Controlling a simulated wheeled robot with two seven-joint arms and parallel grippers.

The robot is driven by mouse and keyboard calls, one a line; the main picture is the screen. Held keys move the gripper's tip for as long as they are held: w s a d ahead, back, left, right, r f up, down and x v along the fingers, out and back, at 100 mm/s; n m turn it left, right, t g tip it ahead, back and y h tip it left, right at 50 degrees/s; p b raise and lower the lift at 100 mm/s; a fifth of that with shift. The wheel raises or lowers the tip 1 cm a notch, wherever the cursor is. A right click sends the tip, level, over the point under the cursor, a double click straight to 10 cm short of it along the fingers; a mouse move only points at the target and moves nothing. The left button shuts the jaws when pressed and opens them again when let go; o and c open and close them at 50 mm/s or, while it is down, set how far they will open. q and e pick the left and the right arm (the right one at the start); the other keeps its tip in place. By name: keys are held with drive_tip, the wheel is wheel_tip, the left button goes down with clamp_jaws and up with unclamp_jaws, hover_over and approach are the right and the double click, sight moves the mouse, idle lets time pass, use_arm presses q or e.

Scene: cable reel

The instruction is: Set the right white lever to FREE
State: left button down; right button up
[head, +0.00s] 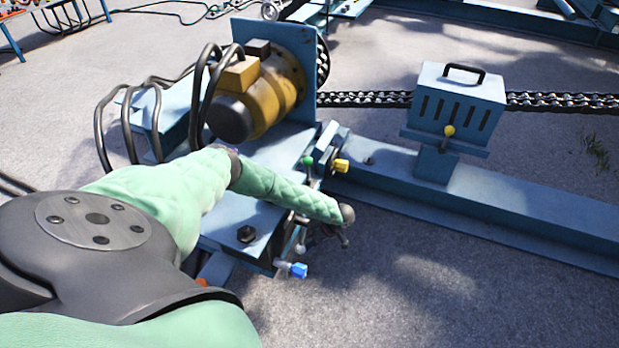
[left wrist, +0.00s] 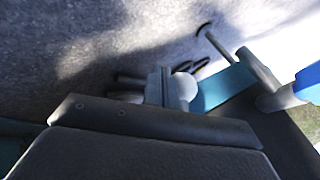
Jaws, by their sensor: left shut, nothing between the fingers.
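My left arm in its green cover reaches from the left across the blue machine frame. My left gripper (head: 335,232) is small and partly hidden at the end of the sleeve, just past the frame's front edge. It is shut and empty. In the left wrist view my gripper fingers (left wrist: 148,88) show as dark grey shapes. A white rounded knob (left wrist: 183,87) shows right beside them; I cannot tell whether they touch. I cannot make out a white lever or any FREE marking clearly in the head view. My right gripper is not in view.
A blue handle (head: 291,269) sticks out below the arm. A green knob (head: 307,160) and a yellow handle (head: 341,166) stand above it. A yellow motor (head: 262,92) with cables sits behind. A blue box (head: 457,98) stands on the beam. Open ground lies at front right.

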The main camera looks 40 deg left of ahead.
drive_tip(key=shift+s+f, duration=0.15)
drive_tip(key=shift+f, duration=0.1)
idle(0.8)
